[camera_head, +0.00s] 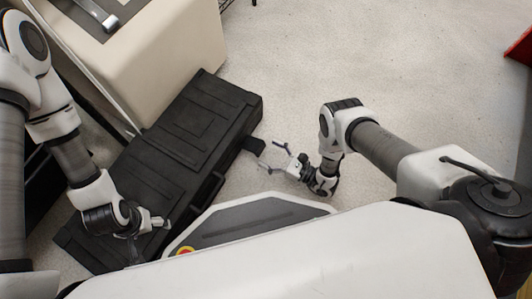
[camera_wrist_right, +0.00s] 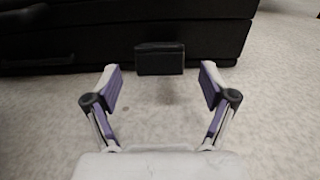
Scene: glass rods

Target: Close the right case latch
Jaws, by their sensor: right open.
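A black case (camera_head: 175,150) lies flat and shut on the floor, and its side fills the top of the right wrist view (camera_wrist_right: 60,45). The right case latch (camera_head: 254,145) sticks out from the case's right-hand side, swung outward. In the right wrist view the latch (camera_wrist_right: 160,58) is a dark block standing in front of the case side. My right gripper (camera_head: 270,156) is open and empty, its fingers either side of the latch's line and apart from it. My left gripper (camera_head: 148,228) is over the case's near end; its jaw state is unclear.
A beige cabinet (camera_head: 165,50) stands behind the case at the upper left, with a dark tray (camera_head: 85,12) on top. The speckled floor (camera_head: 380,60) is clear to the right. A red object (camera_head: 520,48) shows at the right edge.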

